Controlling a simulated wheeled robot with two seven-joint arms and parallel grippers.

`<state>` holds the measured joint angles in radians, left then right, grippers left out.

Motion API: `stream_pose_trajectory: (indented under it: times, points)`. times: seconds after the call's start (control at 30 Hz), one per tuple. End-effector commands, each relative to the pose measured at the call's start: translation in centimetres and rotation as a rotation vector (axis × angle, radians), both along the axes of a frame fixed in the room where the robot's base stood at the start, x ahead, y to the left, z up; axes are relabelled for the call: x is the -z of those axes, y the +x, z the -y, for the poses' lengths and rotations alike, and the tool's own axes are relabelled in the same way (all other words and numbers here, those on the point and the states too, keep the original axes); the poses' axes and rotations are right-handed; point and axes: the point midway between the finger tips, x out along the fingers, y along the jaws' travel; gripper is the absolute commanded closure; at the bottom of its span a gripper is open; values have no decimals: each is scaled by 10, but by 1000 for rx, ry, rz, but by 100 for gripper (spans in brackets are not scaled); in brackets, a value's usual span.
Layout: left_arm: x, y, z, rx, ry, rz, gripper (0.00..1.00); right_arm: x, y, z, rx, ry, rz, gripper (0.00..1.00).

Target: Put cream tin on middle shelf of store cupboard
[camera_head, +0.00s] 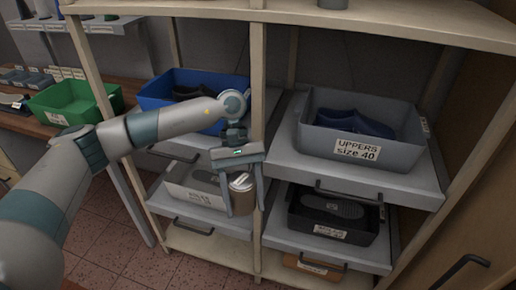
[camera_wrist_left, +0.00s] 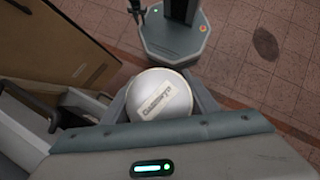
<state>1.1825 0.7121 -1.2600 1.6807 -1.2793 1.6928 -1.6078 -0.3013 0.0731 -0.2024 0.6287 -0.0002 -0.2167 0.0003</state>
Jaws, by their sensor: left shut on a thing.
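In the left wrist view the tin's white top (camera_wrist_left: 150,84) with a printed label sits between the two fingers (camera_wrist_left: 160,98); the print is too small to read surely. My left gripper is shut on the tin. My right gripper is not in view. A brown wooden door or panel with a dark handle (camera_head: 467,266) stands at the lower right; no open cupboard shelf shows for certain.
The wooden rack (camera_head: 257,110) holds grey pull-out trays with a blue bin (camera_head: 160,98), a grey "UPPERS size 40" bin (camera_head: 317,137), a white bin (camera_head: 188,188) and a black bin (camera_head: 340,232). A green bin (camera_head: 72,98) stands on the left bench. Red tiled floor (camera_head: 110,235) lies open below.

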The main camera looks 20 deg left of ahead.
Motion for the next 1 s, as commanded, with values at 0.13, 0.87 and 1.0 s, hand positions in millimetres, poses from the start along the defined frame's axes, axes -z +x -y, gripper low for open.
stream_pose_trajectory:
  times: [0.13,0.87,1.0]
  points:
    - [54,-43,-9,265,-3,-4,80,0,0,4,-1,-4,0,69]
    - [105,-91,-22,563,-3,5,80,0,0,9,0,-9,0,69]
    - [105,-91,-22,562,-4,6,80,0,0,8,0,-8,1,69]
